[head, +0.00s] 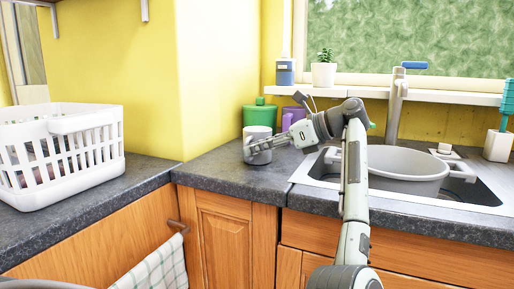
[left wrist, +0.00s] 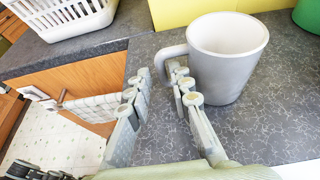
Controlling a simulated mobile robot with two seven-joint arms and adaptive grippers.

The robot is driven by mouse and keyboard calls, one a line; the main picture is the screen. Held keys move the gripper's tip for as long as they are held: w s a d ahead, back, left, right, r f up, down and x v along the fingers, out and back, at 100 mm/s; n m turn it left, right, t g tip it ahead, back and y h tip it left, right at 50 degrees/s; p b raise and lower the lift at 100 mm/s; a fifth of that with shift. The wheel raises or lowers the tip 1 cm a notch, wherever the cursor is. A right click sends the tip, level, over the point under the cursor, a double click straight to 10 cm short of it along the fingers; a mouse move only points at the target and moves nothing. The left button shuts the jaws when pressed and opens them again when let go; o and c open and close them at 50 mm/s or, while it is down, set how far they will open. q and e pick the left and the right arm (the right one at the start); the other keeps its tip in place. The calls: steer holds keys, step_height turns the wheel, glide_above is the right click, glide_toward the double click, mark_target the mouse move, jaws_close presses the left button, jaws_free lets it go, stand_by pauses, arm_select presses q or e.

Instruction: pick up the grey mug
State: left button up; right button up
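My left gripper (head: 256,149) reaches in from the right in the head view and partly covers the mug. In the left wrist view its fingers (left wrist: 158,80) are apart, with the tips beside the mug's handle. The right fingertip overlaps the handle's lower part; I cannot tell if it touches. My right gripper is not in view.
A large grey pot (head: 398,168) sits in the sink at the right. A white basket (head: 62,157) stands on the left counter. A towel (head: 156,266) hangs below.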

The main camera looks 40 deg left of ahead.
mark_target(246, 160)
arm_select(q)
steer(key=x, duration=0.3)
steer(key=shift+a, duration=0.35)
jaws_close()
steer(key=shift+r, duration=0.1)
